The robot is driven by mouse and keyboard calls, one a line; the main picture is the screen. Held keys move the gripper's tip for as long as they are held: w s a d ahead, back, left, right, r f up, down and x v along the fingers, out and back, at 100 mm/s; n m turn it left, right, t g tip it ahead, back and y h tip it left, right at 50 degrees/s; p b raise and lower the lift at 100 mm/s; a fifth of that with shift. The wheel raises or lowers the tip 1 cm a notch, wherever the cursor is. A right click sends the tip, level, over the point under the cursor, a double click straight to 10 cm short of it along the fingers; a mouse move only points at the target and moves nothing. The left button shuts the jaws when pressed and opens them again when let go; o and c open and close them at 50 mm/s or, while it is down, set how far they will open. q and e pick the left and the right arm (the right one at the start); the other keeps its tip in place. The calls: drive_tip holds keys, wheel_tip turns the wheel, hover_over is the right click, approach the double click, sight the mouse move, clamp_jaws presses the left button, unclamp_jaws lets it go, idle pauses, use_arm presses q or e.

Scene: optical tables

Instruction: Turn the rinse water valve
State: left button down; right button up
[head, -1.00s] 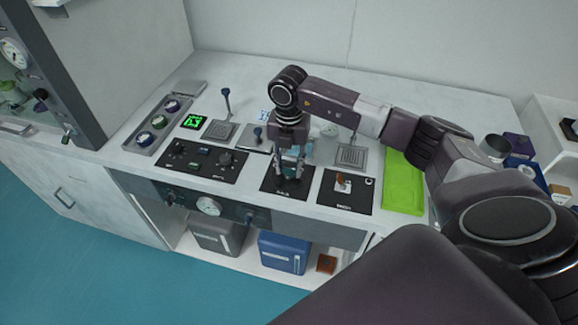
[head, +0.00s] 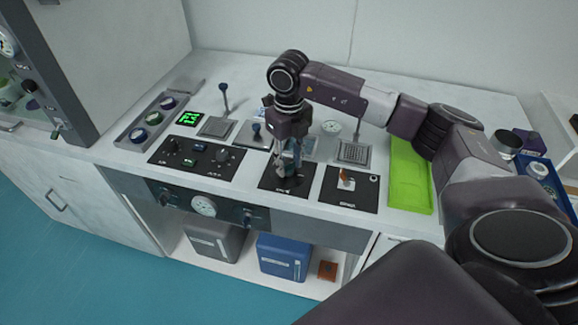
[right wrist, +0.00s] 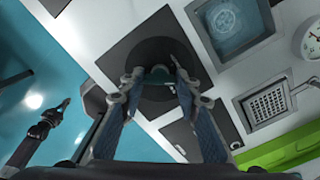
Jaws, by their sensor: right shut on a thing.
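A black square plate (head: 270,190) with a pale label lies on the counter, in the middle of the front row. My right gripper (head: 285,175) points down over it, its fingers at a small dark fitting, apparently the rinse water valve. In the right wrist view my right gripper (right wrist: 158,82) is shut on the valve's dark knob (right wrist: 157,75), which sits over a dark round base on the plate. The fingers hide most of the knob, and the label is too small to read. A dark jointed part, apparently my left gripper (right wrist: 62,106), shows at the lower left of the wrist view.
A black control panel (head: 197,160) with knobs lies left of the plate, and another black plate (head: 350,191) lies right. Beyond are a green tray (head: 410,180) and a metal drain plate (head: 353,151). A gauge (head: 203,206) is on the counter's front.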

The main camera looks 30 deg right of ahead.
sight(289, 164)
drive_tip(key=n+b, duration=0.2)
drive_tip(key=n, duration=0.2)
drive_tip(key=shift+w+r+n+b, duration=0.1)
drive_tip(key=shift+n+b, duration=0.55)
drive_tip(key=shift+n, duration=1.05)
drive_tip(key=o, duration=1.2)
drive_tip(key=shift+c, duration=0.2)
wheel_tip(289, 164, up, 12)
